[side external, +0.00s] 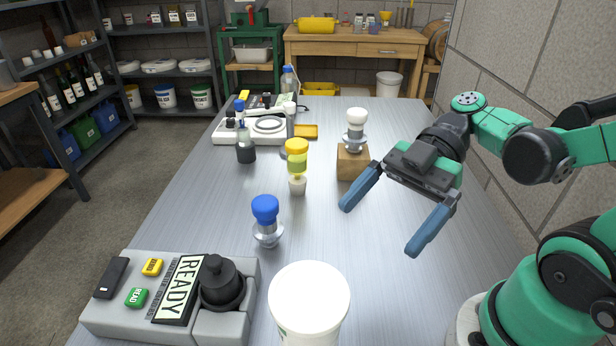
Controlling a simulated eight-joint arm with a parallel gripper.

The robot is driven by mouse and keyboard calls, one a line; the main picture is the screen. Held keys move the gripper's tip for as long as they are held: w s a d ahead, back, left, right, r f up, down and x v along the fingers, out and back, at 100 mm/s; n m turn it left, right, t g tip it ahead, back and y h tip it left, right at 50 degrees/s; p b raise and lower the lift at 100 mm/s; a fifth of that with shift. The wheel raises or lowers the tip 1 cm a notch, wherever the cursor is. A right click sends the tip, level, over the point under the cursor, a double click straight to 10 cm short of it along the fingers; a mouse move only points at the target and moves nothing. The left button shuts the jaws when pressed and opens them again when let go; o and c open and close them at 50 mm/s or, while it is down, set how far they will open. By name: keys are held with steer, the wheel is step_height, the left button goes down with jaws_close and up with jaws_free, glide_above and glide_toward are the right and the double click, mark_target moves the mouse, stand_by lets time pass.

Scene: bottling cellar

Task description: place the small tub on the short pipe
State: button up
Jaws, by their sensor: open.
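My gripper (379,228) is open and empty above the right part of the metal table, its blue fingers spread wide. A white round tub (308,303) stands at the front edge of the view, cut off below. I cannot tell whether it is the small tub. I cannot surely pick out the short pipe. A white-topped piece with a grey lower part (355,130) stands on a wooden block (352,163), behind and left of my gripper. A blue-topped piece with a clear, flared lower part (266,220) stands upright to the left, apart from my fingers.
A yellow-topped piece (297,165) stands mid-table. A grey console (130,320) with a READY panel and black knob is front left. A white appliance (265,128) and bottles stand farther back. The long metal table (205,215) has free room between these and on the right.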

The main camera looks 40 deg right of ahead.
steer(key=w+d+f+m+t+h, duration=0.2)
steer(key=w+d+m+t+h, duration=0.5)
steer(key=m+h, duration=0.6)
steer(key=w+m, duration=0.1)
steer(key=m, duration=0.3)
steer(key=shift+w+d+f, duration=0.15)
steer(key=shift+w+f, duration=0.1)
steer(key=shift+f, duration=0.1)
